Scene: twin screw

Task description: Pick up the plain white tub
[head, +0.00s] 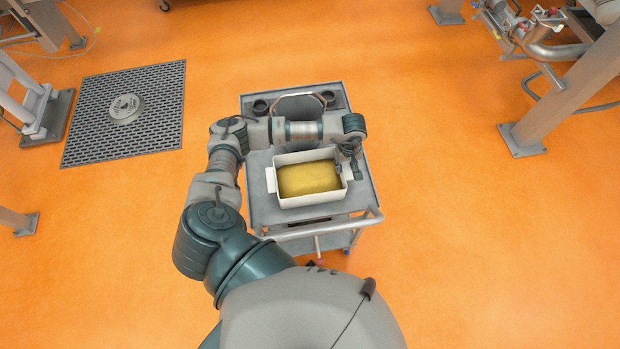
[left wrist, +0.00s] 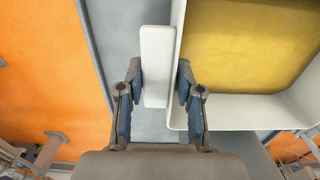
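The white tub (head: 297,201) sits on the grey trolley, with a yellow filling inside and a flat tab handle at each short end. My left arm reaches across above its far side, and my left gripper (head: 355,170) points down at the tub's right end. In the left wrist view the white tab handle (left wrist: 157,62) lies between the two spread fingertips of the left gripper (left wrist: 159,78). The fingers stand close to the handle's two sides; firm contact does not show. The tub's wall and yellow filling (left wrist: 245,45) are beside the right finger. My right gripper is not in view.
The grey trolley (head: 258,208) has a metal push rail (head: 325,228) at its near side. Dark round holders (head: 261,107) and a brownish angular ring (head: 300,96) are at its far end. Orange floor around the trolley is clear; metal stands are farther out.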

